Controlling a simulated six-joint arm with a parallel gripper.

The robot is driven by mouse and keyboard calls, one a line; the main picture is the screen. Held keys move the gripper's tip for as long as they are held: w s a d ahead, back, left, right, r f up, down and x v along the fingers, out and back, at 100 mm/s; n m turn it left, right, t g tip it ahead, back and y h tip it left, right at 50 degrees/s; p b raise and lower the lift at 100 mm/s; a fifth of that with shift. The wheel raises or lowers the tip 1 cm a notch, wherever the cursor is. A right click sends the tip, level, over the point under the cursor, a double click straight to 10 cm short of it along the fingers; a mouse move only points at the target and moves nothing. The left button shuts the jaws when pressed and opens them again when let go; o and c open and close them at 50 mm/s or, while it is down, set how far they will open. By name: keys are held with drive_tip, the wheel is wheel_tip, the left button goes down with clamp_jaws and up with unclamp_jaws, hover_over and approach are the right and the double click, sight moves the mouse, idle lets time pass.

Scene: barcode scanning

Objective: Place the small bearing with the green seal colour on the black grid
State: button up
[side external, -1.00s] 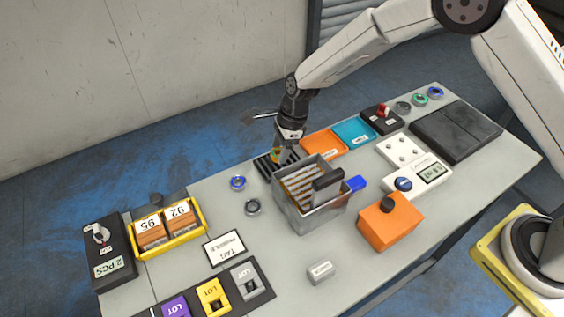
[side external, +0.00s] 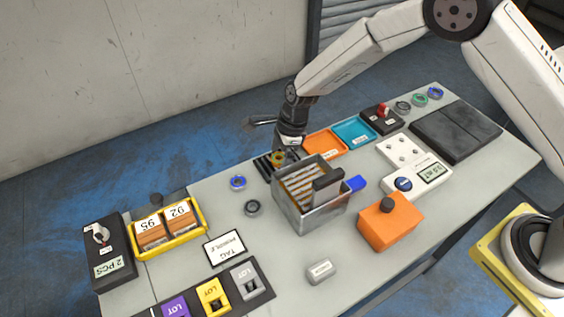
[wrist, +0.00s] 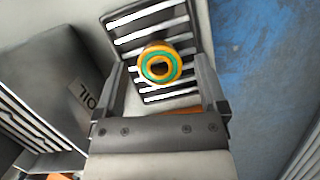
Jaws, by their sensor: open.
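A bearing with a green seal and an orange-gold outer ring (wrist: 158,64) lies over the slats of the black grid (wrist: 150,22), and no finger touches it in the wrist view. My gripper (wrist: 160,82) is open, with one finger on each side of the bearing. In the side external view, my gripper (side external: 282,159) is low over the black grid (side external: 262,166), and the bearing (side external: 277,157) is partly hidden. Another green-sealed bearing (side external: 420,99) sits at the far right of the bench, between a grey one (side external: 403,106) and a blue one (side external: 436,93).
A grey metal bin (side external: 310,217) stands close in front of the grid. An orange tray (side external: 323,143) and a teal tray (side external: 354,133) lie to its right. A blue-sealed bearing (side external: 238,183) and a grey bearing (side external: 252,207) lie on the clear bench to the left.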

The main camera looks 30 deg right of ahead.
drive_tip(key=shift+r, duration=0.15)
drive_tip(key=v, duration=1.2)
idle(0.6)
drive_tip(key=s+d+n+t+h, duration=0.1)
drive_tip(key=s+d+n, duration=0.7)
drive_tip(key=s+n, duration=0.2)
drive_tip(key=s+d+r+n+t+h, duration=0.1)
drive_tip(key=s+d+n+h, duration=0.1)
drive_tip(key=s+d+n, duration=0.6)
drive_tip(key=shift+s+r+n, duration=0.25)
drive_tip(key=shift+s+n, duration=0.85)
drive_tip(key=shift+s, duration=0.25)
drive_tip(key=shift+d, duration=0.1)
